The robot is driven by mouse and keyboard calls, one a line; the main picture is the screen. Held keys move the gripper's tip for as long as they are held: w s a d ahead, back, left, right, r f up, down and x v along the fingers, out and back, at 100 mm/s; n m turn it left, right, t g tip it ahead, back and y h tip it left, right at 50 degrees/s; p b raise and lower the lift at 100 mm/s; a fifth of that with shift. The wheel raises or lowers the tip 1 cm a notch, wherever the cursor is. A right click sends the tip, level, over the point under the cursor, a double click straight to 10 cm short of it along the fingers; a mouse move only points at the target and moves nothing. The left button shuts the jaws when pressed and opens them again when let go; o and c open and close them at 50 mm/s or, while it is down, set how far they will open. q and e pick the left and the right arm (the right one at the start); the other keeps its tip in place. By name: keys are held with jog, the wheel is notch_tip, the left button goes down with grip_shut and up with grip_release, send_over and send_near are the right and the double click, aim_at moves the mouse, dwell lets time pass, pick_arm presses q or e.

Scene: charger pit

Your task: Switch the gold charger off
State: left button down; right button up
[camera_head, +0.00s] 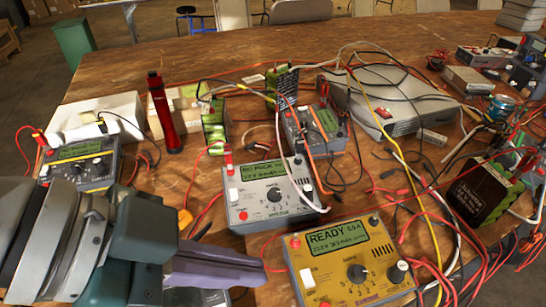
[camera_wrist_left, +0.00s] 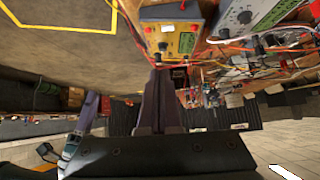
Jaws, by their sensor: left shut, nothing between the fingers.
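The gold charger (camera_head: 328,262) sits at the front edge of the table, with its lit screen (camera_head: 339,237) reading "READY". Its face carries a white rocker switch (camera_head: 307,278) at the left, a dark dial (camera_head: 357,272) and a dark knob (camera_head: 398,270). The charger also shows at the top of the left wrist view (camera_wrist_left: 172,43). My left gripper (camera_head: 262,274) is shut and empty, its fingertips just left of the charger and seemingly apart from it. The fingers also show in the left wrist view (camera_wrist_left: 158,75). My right gripper is out of view.
A silver charger (camera_head: 268,193) stands just behind the gold one, and a grey charger (camera_head: 82,162) at the left. Loose red, white and yellow cables surround them. A red flashlight (camera_head: 162,115) stands upright. The far left tabletop is clear.

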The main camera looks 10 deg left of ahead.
pick_arm(q)
jog(key=shift+w+a+r+b, duration=0.25)
jog(key=shift+w+a+b, duration=0.05)
jog(key=shift+w+b, duration=0.2)
jog(key=b, duration=0.3)
send_over(308, 278)
jog(key=s, duration=0.2)
jog(key=f, duration=0.5)
jog(key=a+f, duration=0.1)
jog(key=f, duration=0.1)
jog(key=shift+w+f, duration=0.15)
jog(key=shift+f, duration=0.1)
notch_tip(308, 278, down, 2)
jog(key=shift+a+f, duration=0.15)
jog(key=shift+f, duration=0.1)
jog(key=shift+f+b, duration=0.3)
jog(key=shift+f, duration=0.2)
